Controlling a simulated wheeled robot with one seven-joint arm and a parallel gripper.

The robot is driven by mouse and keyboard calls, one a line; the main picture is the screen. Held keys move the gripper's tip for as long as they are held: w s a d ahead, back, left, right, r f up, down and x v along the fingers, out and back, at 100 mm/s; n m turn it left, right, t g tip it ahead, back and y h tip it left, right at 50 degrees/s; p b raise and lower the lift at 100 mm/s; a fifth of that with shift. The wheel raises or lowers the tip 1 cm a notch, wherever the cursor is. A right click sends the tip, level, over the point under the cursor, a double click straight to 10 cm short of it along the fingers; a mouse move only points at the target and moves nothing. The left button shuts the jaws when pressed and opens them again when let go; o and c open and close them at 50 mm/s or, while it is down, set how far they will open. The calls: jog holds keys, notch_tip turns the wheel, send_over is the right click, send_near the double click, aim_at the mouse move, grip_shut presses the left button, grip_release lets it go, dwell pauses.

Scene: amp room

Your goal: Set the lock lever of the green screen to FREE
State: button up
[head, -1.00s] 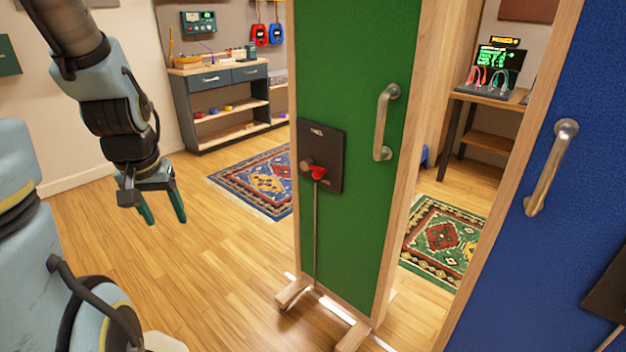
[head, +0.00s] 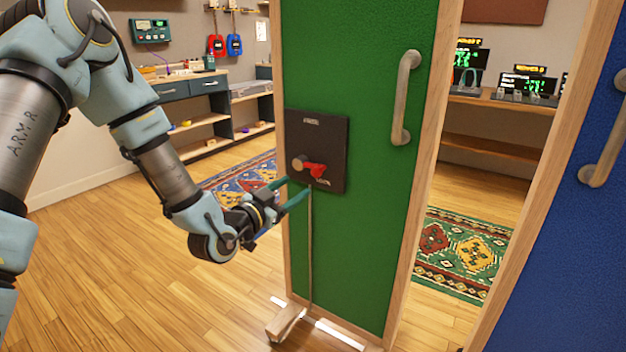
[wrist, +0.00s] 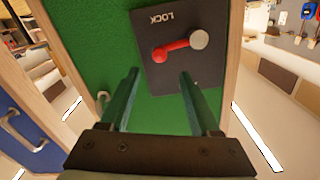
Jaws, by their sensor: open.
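The green screen (head: 350,235) stands upright in a wooden frame in the middle of the head view. A dark lock plate (head: 331,133) is on its left part. A red lock lever (head: 314,169) sits on the plate, pointing right from a round grey pivot. In the wrist view the red lever (wrist: 171,49) and the plate's LOCK label appear upside down. The label at the plate's other end is not readable. My gripper (head: 289,192) is open and empty, just left of and below the lever, apart from it. Its fingers also show in the wrist view (wrist: 158,88), pointing at the plate.
A metal handle (head: 405,98) sticks out at the green screen's upper right. A blue screen (head: 570,260) with its own handle stands at the right. A workbench (head: 215,100) is behind on the left. Rugs lie on the floor. Open floor is at the lower left.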

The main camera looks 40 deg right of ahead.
aim_at(314, 174)
jog(key=p+x, duration=0.1)
jog(key=x, duration=0.8)
jog(key=shift+d, duration=0.4)
jog(key=shift+c, duration=0.3)
grip_shut()
dwell(0.6)
